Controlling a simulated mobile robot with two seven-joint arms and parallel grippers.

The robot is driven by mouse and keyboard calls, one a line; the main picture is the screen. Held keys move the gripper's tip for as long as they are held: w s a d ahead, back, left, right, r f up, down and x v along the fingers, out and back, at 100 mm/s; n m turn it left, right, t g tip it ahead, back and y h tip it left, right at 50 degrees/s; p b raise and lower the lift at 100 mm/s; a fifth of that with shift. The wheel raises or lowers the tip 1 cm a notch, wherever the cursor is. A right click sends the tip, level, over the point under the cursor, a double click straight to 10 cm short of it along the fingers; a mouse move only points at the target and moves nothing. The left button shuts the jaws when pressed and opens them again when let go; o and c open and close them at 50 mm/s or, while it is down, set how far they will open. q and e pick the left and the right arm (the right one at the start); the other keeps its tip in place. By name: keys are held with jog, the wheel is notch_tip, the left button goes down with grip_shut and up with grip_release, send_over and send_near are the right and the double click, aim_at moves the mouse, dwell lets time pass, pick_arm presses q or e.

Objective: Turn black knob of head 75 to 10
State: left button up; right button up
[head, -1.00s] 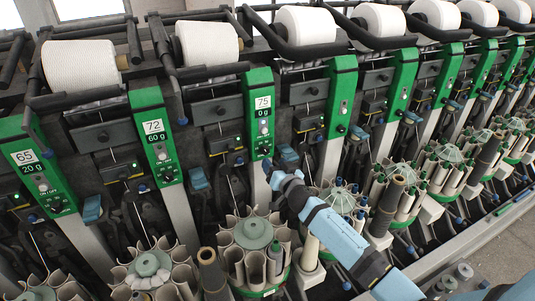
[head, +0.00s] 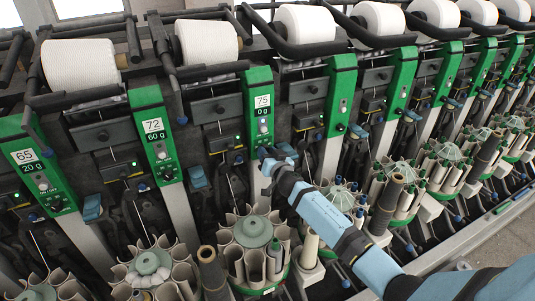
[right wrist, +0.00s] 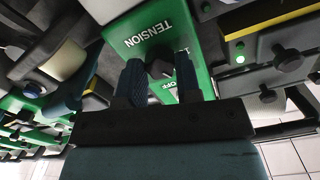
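Head 75 is the green panel (head: 260,92) in the middle of the head view, with a label reading 75 and 0 g. Its black knob (right wrist: 160,68) shows in the right wrist view, on the green face between the words TENSION and OFF. In the head view the knob is hidden behind my right gripper (head: 268,153), at the panel's lower end. In the right wrist view the gripper (right wrist: 160,72) is open, with one ribbed finger on each side of the knob. Narrow gaps seem to remain; contact cannot be made out. My left gripper is not in view.
Neighbouring green panels 72 (head: 155,135) and 65 (head: 38,175) stand to the left, more to the right. White yarn cones (head: 207,42) line the top. A round bobbin magazine (head: 254,232) stands below head 75, close under my right arm.

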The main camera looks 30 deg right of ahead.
jog(key=shift+n, duration=0.3)
jog(key=n+b, duration=0.1)
jog(key=n, duration=0.8)
jog(key=shift+d, duration=0.1)
dwell(0.6)
jog(key=o, duration=0.9)
jog(key=s, duration=0.4)
jog(key=s+b, duration=0.1)
jog(key=s, duration=0.9)
jog(key=shift+a+b, duration=0.35)
jog(key=shift+a, duration=0.05)
